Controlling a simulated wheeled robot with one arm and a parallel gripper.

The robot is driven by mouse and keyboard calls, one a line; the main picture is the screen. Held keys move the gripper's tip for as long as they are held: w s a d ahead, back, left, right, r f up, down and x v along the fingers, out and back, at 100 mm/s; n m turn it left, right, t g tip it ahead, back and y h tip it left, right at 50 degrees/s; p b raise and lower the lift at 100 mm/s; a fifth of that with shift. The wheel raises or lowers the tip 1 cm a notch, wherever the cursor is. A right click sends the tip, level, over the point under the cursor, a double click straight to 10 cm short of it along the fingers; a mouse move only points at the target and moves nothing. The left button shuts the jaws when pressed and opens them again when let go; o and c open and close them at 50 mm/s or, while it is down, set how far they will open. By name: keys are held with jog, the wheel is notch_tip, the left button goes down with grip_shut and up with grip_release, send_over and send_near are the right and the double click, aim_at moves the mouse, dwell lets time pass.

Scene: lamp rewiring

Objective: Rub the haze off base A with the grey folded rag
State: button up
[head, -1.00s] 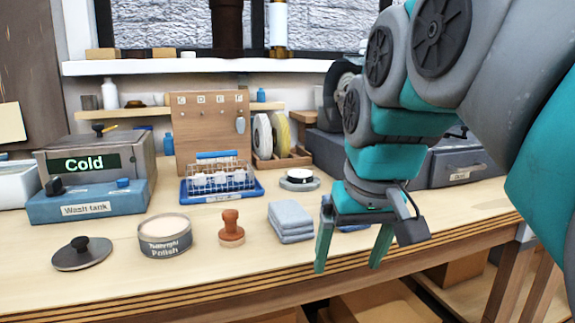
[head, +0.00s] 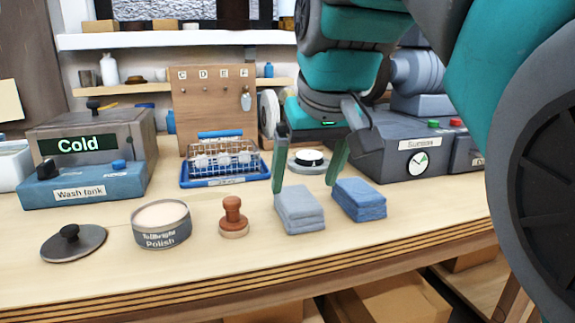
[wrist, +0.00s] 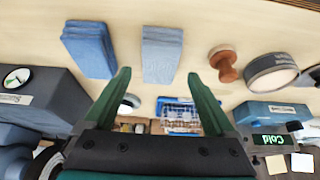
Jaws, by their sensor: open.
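The grey folded rag (head: 300,211) lies on the bench to the right of a brown-handled stamp. In the wrist view the grey folded rag (wrist: 162,55) shows just beyond the fingertips. My gripper (head: 304,187) is open and empty, its green fingers pointing down above and behind the grey rag. In the wrist view my gripper (wrist: 159,75) has its fingers spread wide, with no contact with the rag visible. I cannot tell which thing is base A; no such label is readable. A round black-and-white piece (head: 308,158) sits behind the fingers, partly hidden.
A blue folded rag (head: 359,200) lies close right of the grey one. The stamp (head: 233,216), polish tin (head: 161,225) and dark lid (head: 73,243) stand left. A wire basket (head: 226,163), wash tank (head: 84,185) and dark clock-faced box (head: 413,150) stand behind. The front bench strip is clear.

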aim_at(299, 200)
jog(key=shift+b+x, duration=0.95)
jog(key=shift+x, duration=1.7)
jog(key=c, duration=1)
jog(key=shift+r+p, duration=1.25)
jog(key=shift+r, duration=1.3)
jog(key=shift+c, duration=0.4)
